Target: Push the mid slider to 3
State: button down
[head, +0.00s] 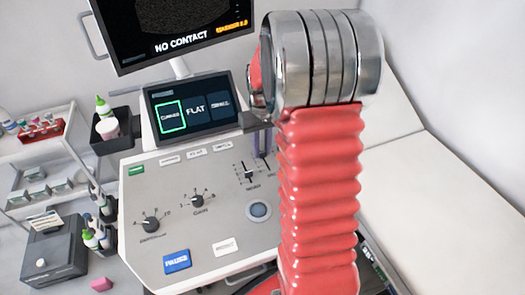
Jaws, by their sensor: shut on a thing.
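The console panel (150,190) carries a group of sliders right of its middle. The leftmost slider (248,173) shows a dark knob on a vertical slot with scale marks. A second slot, apparently the mid slider (266,164), lies just right of it, partly hidden. My gripper (262,153) points down there, its pale purple fingers shut at the top of that slot, seemingly on the mid slider's knob. The contact is too small to see clearly. My red arm hides the panel further right, including any third slider, and the scale numbers cannot be read.
The panel also has two knobs (151,223), a trackball (258,210), a blue button (177,261) and a white button (226,246). A touch screen (194,107) and a monitor (172,28) rise behind. A white couch (440,170) stands right; a bottle holder (113,130) hangs left.

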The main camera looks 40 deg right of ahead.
jog(key=shift+w, duration=0.3)
jog(key=c, duration=1.6)
grip_release()
jog(key=shift+o, duration=0.2)
jog(key=shift+r, duration=0.1)
notch_tip(320, 180, up, 14)
jog(key=shift+f, duration=0.2)
jog(key=shift+d, duration=0.1)
